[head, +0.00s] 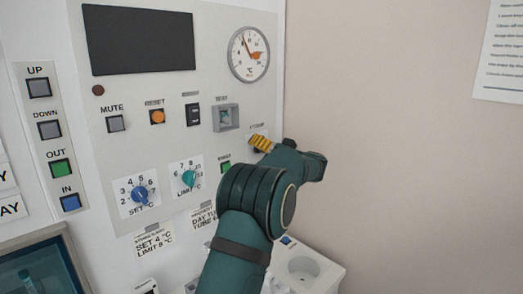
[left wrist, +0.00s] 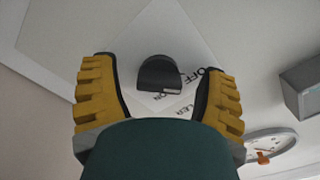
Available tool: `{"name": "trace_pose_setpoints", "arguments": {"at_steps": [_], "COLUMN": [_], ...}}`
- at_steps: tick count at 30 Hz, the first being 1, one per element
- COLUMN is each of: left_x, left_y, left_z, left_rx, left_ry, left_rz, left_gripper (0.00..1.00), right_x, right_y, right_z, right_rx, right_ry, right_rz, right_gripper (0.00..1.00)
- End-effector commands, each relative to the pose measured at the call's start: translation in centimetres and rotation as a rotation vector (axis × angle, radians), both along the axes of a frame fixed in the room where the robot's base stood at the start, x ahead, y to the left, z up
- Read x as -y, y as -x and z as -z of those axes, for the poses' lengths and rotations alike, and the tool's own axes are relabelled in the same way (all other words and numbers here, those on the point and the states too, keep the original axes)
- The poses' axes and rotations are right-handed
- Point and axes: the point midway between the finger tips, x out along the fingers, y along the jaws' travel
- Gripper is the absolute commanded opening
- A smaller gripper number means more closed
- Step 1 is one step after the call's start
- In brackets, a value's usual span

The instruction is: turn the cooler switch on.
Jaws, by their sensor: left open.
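The cooler switch is a black rounded knob (left wrist: 160,76) on a white diamond label in the left wrist view. The letters OFF, ON and LER show on the label, partly covered. A small pale mark shows on the knob's lower edge; which setting it points to I cannot tell. My left gripper (head: 260,143) has its yellow fingers at the right side of the control panel (head: 215,75), and they hide the switch in the head view. In the left wrist view the fingers are open, one on each side of the knob, with gaps between. My right gripper is not in view.
Near the gripper are a square grey-framed test switch (head: 226,117), a green button (head: 225,167) and a round gauge (head: 248,55). Blue (head: 139,195) and teal (head: 189,179) knobs sit lower left. A white unit (head: 303,265) stands below.

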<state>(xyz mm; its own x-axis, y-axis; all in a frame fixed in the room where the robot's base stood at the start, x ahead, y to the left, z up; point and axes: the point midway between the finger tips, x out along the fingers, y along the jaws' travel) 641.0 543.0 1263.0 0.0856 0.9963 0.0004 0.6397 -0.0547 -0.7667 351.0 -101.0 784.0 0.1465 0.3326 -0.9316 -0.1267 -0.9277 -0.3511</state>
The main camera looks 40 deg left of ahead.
Motion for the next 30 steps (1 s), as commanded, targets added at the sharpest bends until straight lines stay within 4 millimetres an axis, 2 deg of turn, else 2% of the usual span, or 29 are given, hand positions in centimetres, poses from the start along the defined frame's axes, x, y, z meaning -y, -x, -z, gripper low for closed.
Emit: {"name": "trace_pose_setpoints", "arguments": {"at_steps": [3,5,6,9,22,30], "left_x": [0.01,0.02,0.02,0.02,0.0,0.05], "left_y": [0.0,0.0,0.01,0.01,0.03,0.01], "left_z": [0.01,0.02,0.02,0.02,-0.02,-0.12], "left_rx": [0.0,0.0,0.0,0.0,-0.036,-0.193], "left_ry": [0.0,0.0,0.0,0.0,-0.003,-0.017], "left_rz": [0.0,0.0,0.0,0.0,-0.001,0.001], "left_gripper": [0.71,0.5,0.36,0.05,0.05,0.05], "right_x": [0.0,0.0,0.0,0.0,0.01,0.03], "right_y": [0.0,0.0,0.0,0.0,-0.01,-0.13], "right_z": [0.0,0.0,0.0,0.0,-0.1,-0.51], "right_rx": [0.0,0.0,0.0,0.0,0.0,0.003], "right_ry": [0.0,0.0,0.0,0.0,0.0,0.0], "right_rz": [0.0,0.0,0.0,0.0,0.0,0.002], "right_gripper": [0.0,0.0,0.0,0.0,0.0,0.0]}}
